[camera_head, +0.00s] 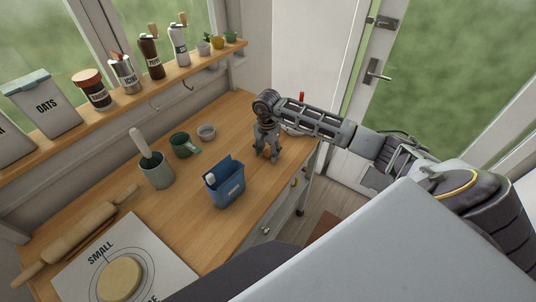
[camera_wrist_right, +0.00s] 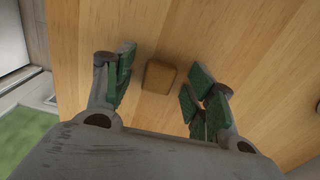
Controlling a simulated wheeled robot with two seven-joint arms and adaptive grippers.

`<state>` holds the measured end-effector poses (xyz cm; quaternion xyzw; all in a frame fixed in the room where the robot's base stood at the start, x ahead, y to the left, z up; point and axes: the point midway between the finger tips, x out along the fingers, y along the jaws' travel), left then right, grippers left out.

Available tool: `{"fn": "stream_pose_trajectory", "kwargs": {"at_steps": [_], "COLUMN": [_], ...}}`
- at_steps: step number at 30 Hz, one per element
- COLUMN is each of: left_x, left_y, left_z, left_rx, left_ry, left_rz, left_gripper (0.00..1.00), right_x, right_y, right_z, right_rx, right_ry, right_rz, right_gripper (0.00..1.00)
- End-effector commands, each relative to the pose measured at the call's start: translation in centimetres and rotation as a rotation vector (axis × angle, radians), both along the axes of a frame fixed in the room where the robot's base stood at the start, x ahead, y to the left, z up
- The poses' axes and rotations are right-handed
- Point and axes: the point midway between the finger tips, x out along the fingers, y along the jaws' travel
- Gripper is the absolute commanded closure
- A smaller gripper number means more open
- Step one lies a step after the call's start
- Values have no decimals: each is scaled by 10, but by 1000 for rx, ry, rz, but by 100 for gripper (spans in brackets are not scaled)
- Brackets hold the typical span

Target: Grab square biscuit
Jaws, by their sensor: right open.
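The square biscuit (camera_wrist_right: 159,77) is small and brown with rounded corners, and lies flat on the wooden worktop. In the right wrist view it sits between the spread fingers of my right gripper (camera_wrist_right: 160,88), with clear wood on both sides. The gripper is open and empty, its green-padded fingers apart from the biscuit. In the head view my right gripper (camera_head: 267,153) points down over the far right part of the worktop, and I cannot make out the biscuit there. My left gripper is not in view.
A blue container (camera_head: 225,188) stands nearer on the worktop (camera_head: 205,237). A green mug (camera_head: 184,145), a small grey bowl (camera_head: 206,132) and a crock (camera_head: 156,171) stand left of the gripper. A rolling pin (camera_head: 78,236) and a marked board (camera_head: 75,270) lie at lower left.

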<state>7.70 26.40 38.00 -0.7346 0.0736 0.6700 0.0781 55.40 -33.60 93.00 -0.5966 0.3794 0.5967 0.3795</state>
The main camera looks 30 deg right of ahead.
Motion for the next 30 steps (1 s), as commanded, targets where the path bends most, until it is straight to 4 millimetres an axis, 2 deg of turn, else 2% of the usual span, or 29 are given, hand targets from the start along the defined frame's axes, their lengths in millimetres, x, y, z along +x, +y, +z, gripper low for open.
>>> {"fn": "stream_pose_trajectory", "kwargs": {"at_steps": [3,12,23,30], "left_x": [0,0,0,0], "left_y": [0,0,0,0], "left_z": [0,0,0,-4], "left_rx": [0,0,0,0], "left_ry": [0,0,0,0], "left_rz": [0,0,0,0], "left_gripper": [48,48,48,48], "right_x": [0,0,0,1], "right_y": [0,0,0,-1], "right_z": [0,0,1,14], "right_rx": [0,0,-1,-1], "right_ry": [0,0,0,-3], "right_rz": [0,0,0,0], "right_gripper": [45,81,81,81]}}
